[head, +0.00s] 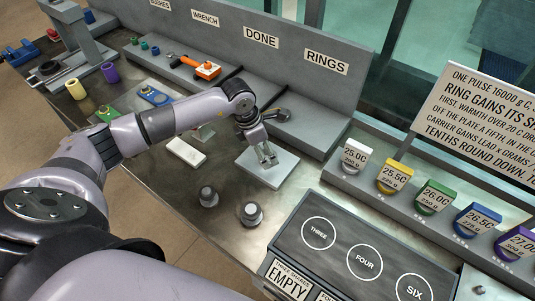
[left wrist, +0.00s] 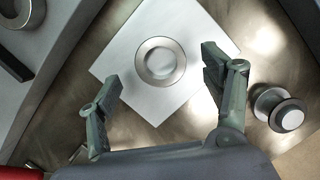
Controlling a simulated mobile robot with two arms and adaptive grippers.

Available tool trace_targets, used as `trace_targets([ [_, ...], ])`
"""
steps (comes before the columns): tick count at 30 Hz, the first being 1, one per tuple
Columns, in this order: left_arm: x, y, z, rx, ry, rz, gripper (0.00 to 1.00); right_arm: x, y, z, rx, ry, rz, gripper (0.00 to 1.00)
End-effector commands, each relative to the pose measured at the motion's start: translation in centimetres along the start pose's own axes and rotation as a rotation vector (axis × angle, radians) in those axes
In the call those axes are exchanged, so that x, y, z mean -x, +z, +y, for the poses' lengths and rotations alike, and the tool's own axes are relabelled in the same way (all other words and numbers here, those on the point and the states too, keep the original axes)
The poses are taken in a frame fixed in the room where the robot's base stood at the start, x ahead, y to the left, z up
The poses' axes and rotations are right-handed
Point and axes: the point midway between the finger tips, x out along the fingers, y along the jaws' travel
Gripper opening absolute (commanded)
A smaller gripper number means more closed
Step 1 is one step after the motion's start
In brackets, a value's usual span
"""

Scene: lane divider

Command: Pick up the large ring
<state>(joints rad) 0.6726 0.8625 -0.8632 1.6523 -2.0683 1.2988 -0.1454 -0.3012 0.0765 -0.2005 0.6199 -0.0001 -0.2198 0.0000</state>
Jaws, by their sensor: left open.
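A round metal ring (left wrist: 139,62) lies flat on a white square plate (left wrist: 125,48) in the left wrist view; the pale plate shows through its middle. I cannot tell its size against other rings. My left gripper (left wrist: 162,77) is open, its two fingers apart on either side of the ring's near edge, not touching it. In the head view my left gripper (head: 268,159) points down over the same plate (head: 284,172), and the ring is hard to make out there. My right gripper is not in view.
Two dark knobbed pieces (head: 251,213) stand on the metal bench in front of the plate; one (left wrist: 280,110) is right of my fingers. A grey bay labelled RINGS (head: 327,62) rises behind. A dark panel with circles (head: 340,240) and coloured blocks (head: 395,176) lie right.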

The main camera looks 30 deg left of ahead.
Motion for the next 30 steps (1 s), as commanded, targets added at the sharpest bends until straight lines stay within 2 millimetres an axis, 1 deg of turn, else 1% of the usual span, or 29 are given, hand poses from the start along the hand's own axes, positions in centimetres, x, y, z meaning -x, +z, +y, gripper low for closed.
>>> trace_targets([
  [1, -0.3, 0.2, -0.2, 0.001, -0.004, 0.002, 0.73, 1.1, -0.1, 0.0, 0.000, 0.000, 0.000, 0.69],
  [3, -1.5, 0.1, -0.1, 0.001, -0.003, 0.001, 0.73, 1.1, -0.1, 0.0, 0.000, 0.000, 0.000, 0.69],
  [6, -2.4, 0.1, -0.1, 0.001, -0.001, 0.000, 0.73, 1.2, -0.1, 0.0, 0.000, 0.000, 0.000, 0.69],
  [14, -2.7, 0.1, -0.1, 0.000, 0.000, -0.001, 0.73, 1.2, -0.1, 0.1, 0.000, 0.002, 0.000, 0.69],
  [30, -2.7, 0.1, 0.0, 0.000, 0.000, -0.001, 0.37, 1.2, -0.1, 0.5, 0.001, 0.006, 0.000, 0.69],
])
